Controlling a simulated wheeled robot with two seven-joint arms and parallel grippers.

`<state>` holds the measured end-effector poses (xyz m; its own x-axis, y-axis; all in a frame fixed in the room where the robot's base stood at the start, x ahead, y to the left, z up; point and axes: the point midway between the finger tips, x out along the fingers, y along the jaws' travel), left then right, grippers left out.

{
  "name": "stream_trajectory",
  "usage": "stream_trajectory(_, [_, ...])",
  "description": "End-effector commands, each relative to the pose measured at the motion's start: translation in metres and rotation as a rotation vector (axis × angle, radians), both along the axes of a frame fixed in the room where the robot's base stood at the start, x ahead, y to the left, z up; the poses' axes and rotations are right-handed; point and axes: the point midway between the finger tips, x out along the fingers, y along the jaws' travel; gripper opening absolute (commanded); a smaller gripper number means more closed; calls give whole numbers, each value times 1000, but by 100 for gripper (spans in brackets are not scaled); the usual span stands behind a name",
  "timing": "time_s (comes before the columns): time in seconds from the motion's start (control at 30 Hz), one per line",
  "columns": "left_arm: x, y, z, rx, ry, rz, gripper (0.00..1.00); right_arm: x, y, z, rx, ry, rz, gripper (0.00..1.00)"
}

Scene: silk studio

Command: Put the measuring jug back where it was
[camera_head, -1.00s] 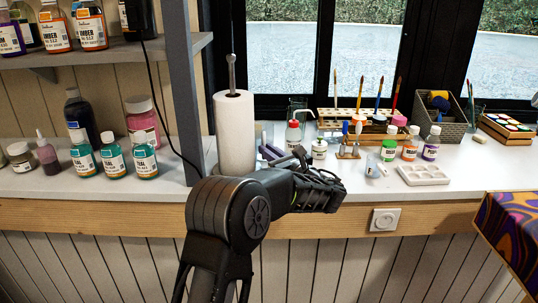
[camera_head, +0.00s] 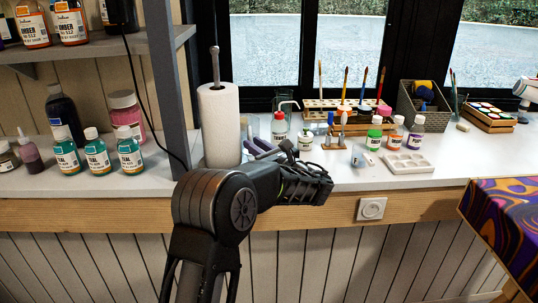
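A clear, faint vessel (camera_head: 253,126) stands on the white counter just right of the paper towel roll; it may be the measuring jug, but I cannot make it out surely. Another clear glass (camera_head: 288,106) stands at the back by the window, behind the red-capped bottle. My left arm reaches in over the counter's front edge and bends right. Near its far end, slanted purple-grey pieces (camera_head: 262,147) show by the clear vessel; they look like my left gripper's fingers, mostly hidden behind my forearm. I cannot tell whether they hold anything. My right gripper is out of view.
A paper towel roll (camera_head: 220,128) stands close beside my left arm. Teal-labelled bottles (camera_head: 97,155) stand left of the grey post (camera_head: 168,85). Paint bottles (camera_head: 395,134), a white palette (camera_head: 408,164) and a grey basket (camera_head: 425,112) stand to the right. The counter's front right is mostly bare.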

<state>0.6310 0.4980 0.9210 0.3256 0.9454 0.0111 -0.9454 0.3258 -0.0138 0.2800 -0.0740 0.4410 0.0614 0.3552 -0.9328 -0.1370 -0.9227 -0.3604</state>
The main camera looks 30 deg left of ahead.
Motion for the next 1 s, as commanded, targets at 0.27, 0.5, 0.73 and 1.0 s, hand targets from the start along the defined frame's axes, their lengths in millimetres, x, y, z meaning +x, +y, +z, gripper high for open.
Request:
stream_trajectory(0.27, [-10, -40, -2, 2, 2, -9, 20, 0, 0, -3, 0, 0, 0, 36])
stream_trajectory(0.5, [-23, -75, -1, 2, 2, -9, 20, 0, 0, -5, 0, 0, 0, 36])
stream_trajectory(0.73, [-33, -102, -1, 1, 2, -5, 20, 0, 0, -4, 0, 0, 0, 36])
stream_trajectory(1.0, [-38, -110, -2, 0, 1, -1, 20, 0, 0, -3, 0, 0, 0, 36])
